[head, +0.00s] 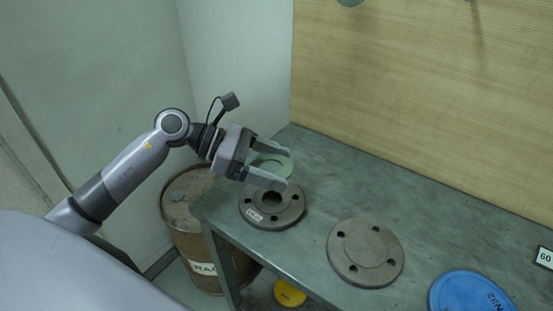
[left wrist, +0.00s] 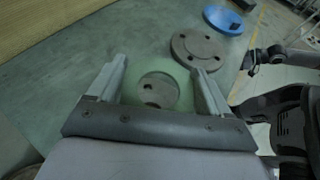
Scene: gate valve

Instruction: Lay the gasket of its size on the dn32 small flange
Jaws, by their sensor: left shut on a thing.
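My left gripper (head: 286,166) is shut on a green ring gasket (head: 264,158) and holds it above the left end of the bench. The gasket also shows between the fingers in the left wrist view (left wrist: 160,64). A grey raised-hub flange (head: 290,213) with a bore and a small white tag lies just below the gripper in the head view; its tag is unreadable. Through the gasket's hole, the left wrist view shows grey metal with a dark opening. The gasket appears apart from the flange, but the gap is hard to judge.
A flat grey disc with bolt holes (head: 365,252) lies to the right on the bench (head: 420,215). A blue disc marked DN32 (head: 455,293) lies further right. A rusty barrel (head: 190,240) stands left of the bench. A yellow object (head: 290,292) is below it.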

